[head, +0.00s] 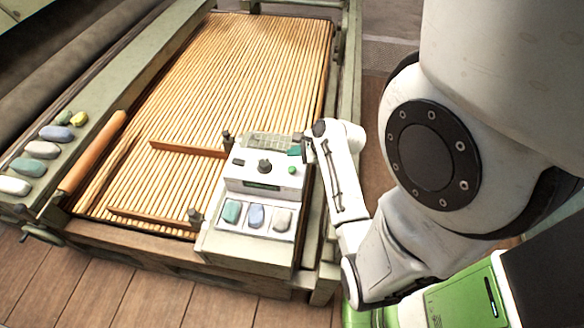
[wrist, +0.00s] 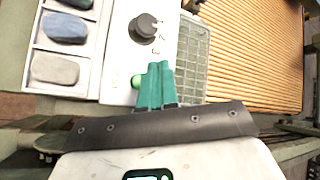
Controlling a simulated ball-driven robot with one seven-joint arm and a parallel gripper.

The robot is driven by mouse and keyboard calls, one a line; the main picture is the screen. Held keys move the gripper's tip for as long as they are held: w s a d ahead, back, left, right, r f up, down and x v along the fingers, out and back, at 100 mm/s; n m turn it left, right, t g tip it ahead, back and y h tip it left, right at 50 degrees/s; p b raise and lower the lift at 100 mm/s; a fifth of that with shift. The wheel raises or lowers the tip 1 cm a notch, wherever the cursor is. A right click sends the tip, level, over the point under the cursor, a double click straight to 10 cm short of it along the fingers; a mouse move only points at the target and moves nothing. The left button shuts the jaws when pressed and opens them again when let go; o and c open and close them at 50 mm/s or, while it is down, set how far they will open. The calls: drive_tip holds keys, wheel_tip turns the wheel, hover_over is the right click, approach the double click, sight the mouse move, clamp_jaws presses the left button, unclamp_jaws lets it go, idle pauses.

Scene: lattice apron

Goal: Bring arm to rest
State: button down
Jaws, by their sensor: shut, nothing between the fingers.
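My gripper shows in the wrist view (wrist: 156,72) with its two green fingers side by side, shut and empty. It is over the edge of a white control box (wrist: 120,60), close to a green button (wrist: 137,81) and a black knob (wrist: 144,28). In the head view my gripper (head: 297,150) is small, at the right side of the control box (head: 262,172). My white arm bends down from the right to it. I cannot tell whether the fingertips touch the box.
The box has a tray of coloured stones (head: 257,216) in front and a clear grid panel (head: 268,141) behind. A slatted wooden bed (head: 230,75) fills the middle, with wooden bars (head: 187,149) on it. More stones (head: 42,150) lie on the left rail. Plank floor (head: 120,295) is clear in front.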

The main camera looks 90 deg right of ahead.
idle(0.4)
drive_tip(key=w+a+f+n+g+y+b, duration=0.1)
drive_tip(key=w+a+f+n+g+y, duration=0.1)
drive_tip(key=w+a+n, duration=0.4)
drive_tip(key=w+a+f+n+g+y+b, duration=0.1)
drive_tip(key=w+a+n+y+b, duration=0.15)
drive_tip(key=a+n, duration=0.65)
drive_tip(key=s+a+r+n+g+b, duration=0.1)
drive_tip(key=a+n+g, duration=0.3)
drive_tip(key=a+n, duration=1.2)
drive_tip(key=shift+s+a+r+h+b, duration=0.2)
drive_tip(key=shift+s+a+h+b, duration=0.35)
drive_tip(key=shift+s, duration=0.35)
